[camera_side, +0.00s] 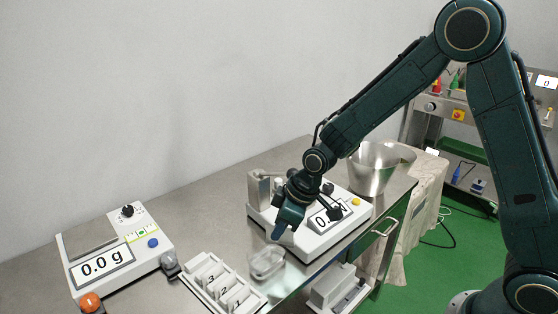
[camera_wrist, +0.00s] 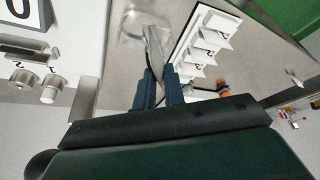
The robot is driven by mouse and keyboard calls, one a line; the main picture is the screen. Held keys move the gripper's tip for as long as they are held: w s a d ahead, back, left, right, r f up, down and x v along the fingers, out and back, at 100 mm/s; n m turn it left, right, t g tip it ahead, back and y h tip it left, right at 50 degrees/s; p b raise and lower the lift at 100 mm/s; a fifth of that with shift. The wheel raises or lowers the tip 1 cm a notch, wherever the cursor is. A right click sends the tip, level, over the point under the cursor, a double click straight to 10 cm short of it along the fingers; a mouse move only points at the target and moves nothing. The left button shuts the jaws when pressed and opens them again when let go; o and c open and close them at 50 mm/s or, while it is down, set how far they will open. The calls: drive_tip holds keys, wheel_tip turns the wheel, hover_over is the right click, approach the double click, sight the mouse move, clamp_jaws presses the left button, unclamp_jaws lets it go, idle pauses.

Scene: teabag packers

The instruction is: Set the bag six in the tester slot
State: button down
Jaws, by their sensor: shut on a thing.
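My gripper (camera_side: 279,231) is low over the bench, between the tester and the numbered rack. In the wrist view its blue fingers (camera_wrist: 159,80) are shut on a thin grey bag (camera_wrist: 154,50), seen nearly edge-on; no number can be read on it. The bag cannot be made out in the side view. The white tester (camera_side: 345,233) stands behind my gripper, with a grey metal block (camera_side: 256,188) at its left end. Its display is partly hidden by my wrist. In the wrist view the tester (camera_wrist: 75,25) is at the left. The slot's opening cannot be made out.
A clear dish (camera_side: 268,264) lies under my gripper. The white rack (camera_side: 258,303) with numbered slots is at the front. A scale (camera_side: 68,250) reading 0.0 g stands left. A metal bowl (camera_side: 372,176) is behind the tester. The bench between scale and tester is clear.

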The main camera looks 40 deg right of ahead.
drive_tip(key=w+d+r+n+g+y, duration=0.1)
drive_tip(key=w+d+r+n, duration=0.25)
drive_tip(key=w+r, duration=0.35)
drive_tip(key=w+d+r+n+g+y, duration=0.1)
drive_tip(key=w+d+r+n+g, duration=0.15)
drive_tip(key=w+r+n, duration=0.35)
drive_tip(key=s+d+f, duration=0.3)
drive_tip(key=d+f, duration=0.8)
drive_tip(key=d, duration=0.3)
drive_tip(key=shift+n, duration=0.55)
drive_tip(key=shift+w+f, duration=0.15)
drive_tip(key=shift+f, duration=3.65)
drive_tip(key=shift+f, duration=0.45)
